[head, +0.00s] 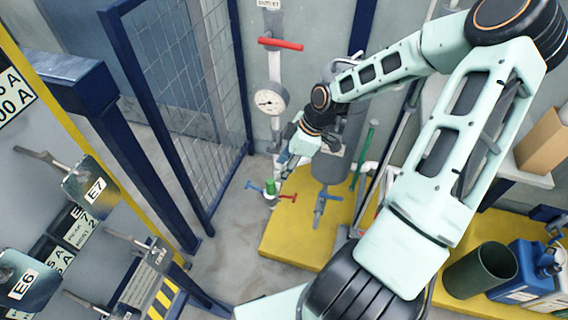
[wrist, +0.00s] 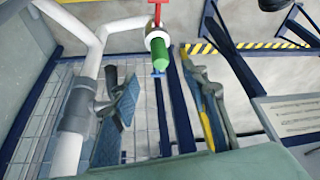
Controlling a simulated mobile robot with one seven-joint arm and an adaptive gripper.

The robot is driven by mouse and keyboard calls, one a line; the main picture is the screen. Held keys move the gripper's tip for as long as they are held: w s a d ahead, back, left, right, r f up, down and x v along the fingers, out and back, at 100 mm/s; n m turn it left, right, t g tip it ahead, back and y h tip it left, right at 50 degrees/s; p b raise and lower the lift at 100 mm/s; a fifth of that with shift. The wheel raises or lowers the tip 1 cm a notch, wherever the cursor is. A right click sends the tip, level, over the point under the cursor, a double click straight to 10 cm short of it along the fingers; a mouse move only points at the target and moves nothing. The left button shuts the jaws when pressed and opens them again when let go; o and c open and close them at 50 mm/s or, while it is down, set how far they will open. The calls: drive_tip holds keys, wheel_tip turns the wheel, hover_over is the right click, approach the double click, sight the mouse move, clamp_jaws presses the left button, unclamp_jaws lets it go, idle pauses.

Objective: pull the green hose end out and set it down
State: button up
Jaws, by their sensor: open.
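The green hose end (head: 270,187) is a short green cylinder at a pipe fitting with red and blue handles, low by the wall in the head view. In the wrist view the green hose end (wrist: 161,54) sits against a pale round collar, with a red handle above and a blue one below. My gripper (head: 292,152) is above and slightly right of it in the head view. In the wrist view my gripper (wrist: 163,80) is open, one finger on each side of the picture. The green piece lies beyond and between the fingertips, and nothing is held.
A grey cylindrical vessel (head: 333,165) stands on a yellow platform (head: 292,240) beside my gripper. A gauge (head: 269,101) and red lever (head: 281,44) are on the pipe above. A mesh panel (head: 190,90) stands left. White pipes (wrist: 90,70) run close to the left finger.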

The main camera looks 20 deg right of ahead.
sight(271, 181)
drive_tip(key=b+x, duration=0.3)
drive_tip(key=x, duration=0.7)
drive_tip(key=shift+c, duration=0.3)
clamp_jaws()
drive_tip(key=c, duration=0.7)
unclamp_jaws()
clamp_jaws()
drive_tip(key=shift+r+n+g+p, duration=0.15)
drive_tip(key=shift+n+g+p, duration=0.15)
drive_tip(key=shift+n+p, duration=0.6)
drive_tip(key=shift+r+n+g+p, duration=0.15)
drive_tip(key=shift+n+g+p, duration=0.15)
drive_tip(key=shift+n+p, duration=0.55)
drive_tip(key=shift+r, duration=0.15)
drive_tip(key=shift+r+p, duration=2.1)
drive_tip(key=shift+r, duration=0.2)
